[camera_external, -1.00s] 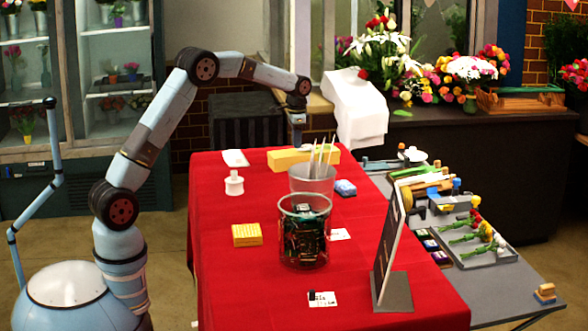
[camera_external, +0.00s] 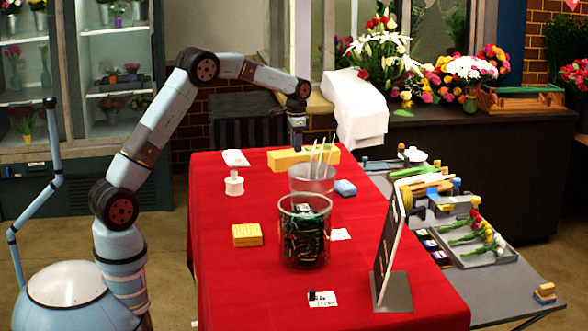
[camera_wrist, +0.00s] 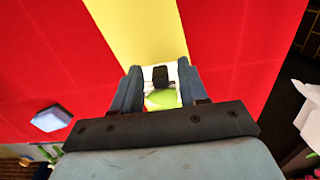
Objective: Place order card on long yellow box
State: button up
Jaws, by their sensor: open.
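The long yellow box (camera_external: 313,157) lies at the far end of the red table. My gripper (camera_external: 297,146) points down at its left half. In the wrist view the box (camera_wrist: 150,35) is a yellow strip ahead of my gripper (camera_wrist: 159,73), whose two fingers are apart. A white card with a green and yellow picture (camera_wrist: 163,98) and a small black block on it (camera_wrist: 160,75) show between the fingers. This looks like the order card. It appears to be at the yellow box, but its contact with the box is hidden. I cannot make it out in the external view.
A glass container (camera_external: 304,235), a small yellow box (camera_external: 247,235), a white bottle (camera_external: 234,184) and an upright sign (camera_external: 388,250) stand on the table. The left front is clear.

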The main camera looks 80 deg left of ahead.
notch_tip(320, 180, up, 12)
dwell(0.5)
jog(key=s+d+r+t, duration=0.1)
jog(key=s+d+r, duration=0.5)
jog(key=s+d, duration=0.45)
jog(key=s+d+r+t, duration=0.2)
jog(key=s+d+r, duration=0.5)
jog(key=d, duration=0.7)
jog(key=s+d+f+t, duration=0.1)
jog(key=s+d+f, duration=0.2)
jog(key=s, duration=0.5)
jog(key=s+d+f, duration=0.3)
jog(key=s+d, duration=0.2)
jog(key=s, duration=0.3)
jog(key=s+d+f+t, duration=0.1)
jog(key=s+d+f, duration=0.2)
jog(key=s+d, duration=0.2)
jog(key=s, duration=0.3)
jog(key=shift+s+f+t, duration=0.25)
jog(key=shift+f+t, duration=0.05)
